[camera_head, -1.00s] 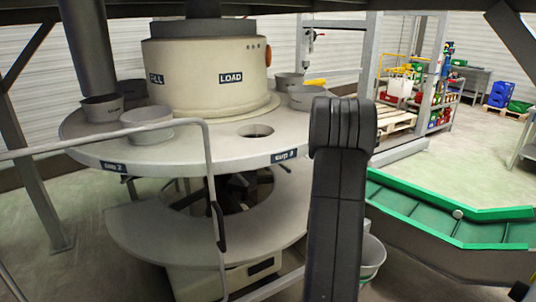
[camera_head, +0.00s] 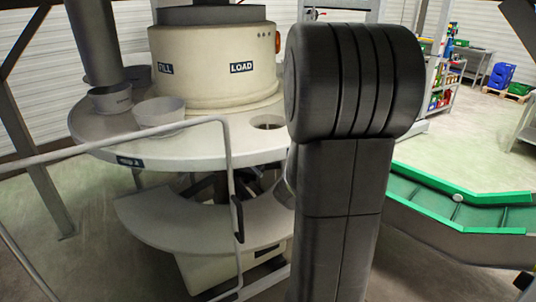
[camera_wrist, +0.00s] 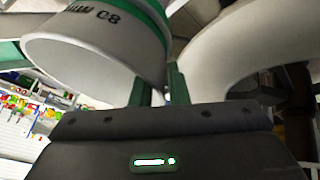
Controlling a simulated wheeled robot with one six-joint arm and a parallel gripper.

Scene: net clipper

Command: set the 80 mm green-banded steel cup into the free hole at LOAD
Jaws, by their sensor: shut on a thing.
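The steel cup (camera_wrist: 95,55) with a green band and dark "80 mm" lettering fills the upper left of the wrist view, with the lettering upside down. My gripper (camera_wrist: 162,85) is shut on the cup near its green band. In the head view my black arm stands in front, hiding the gripper and cup. The free hole (camera_head: 267,122) is in the round table's top, below the LOAD sign (camera_head: 241,67) and just left of my arm. How far the cup is from the hole cannot be told.
The round table (camera_head: 215,140) carries grey cups (camera_head: 110,98) and (camera_head: 158,111) at its left. A metal rail (camera_head: 233,180) stands in front of it. A green conveyor (camera_head: 450,205) lies at the right. Shelves (camera_head: 447,85) stand behind.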

